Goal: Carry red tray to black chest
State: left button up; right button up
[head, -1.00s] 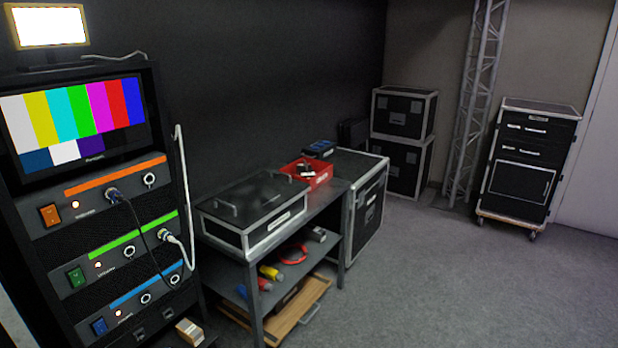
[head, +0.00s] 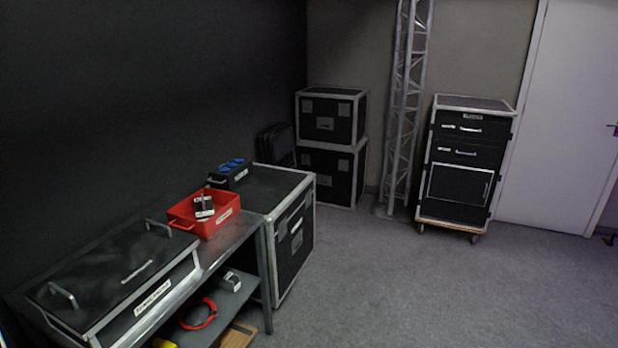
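The red tray (head: 209,229) stands at the far end of the grey bench, with a small black item bearing a white label inside it. A low black lidded case (head: 100,275) with metal handles and a white front label lies on the near part of the bench. A larger black chest with metal edges (head: 292,243) stands on the floor just beyond the bench end, close to the tray. Several cases are black, and I cannot tell which one the task calls the black chest. Neither of my grippers is in view.
A black box with blue sockets (head: 229,174) sits on the larger chest. A red cable coil (head: 199,313) lies on the bench's lower shelf. Stacked cases (head: 327,170), a truss upright (head: 404,110) and a wheeled drawer case (head: 466,165) stand behind. The carpet (head: 440,290) is clear.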

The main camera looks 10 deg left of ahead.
aim_at(269, 188)
jog(key=i, duration=0.95)
jog(key=i+l+u, duration=0.1)
jog(key=i, duration=0.9)
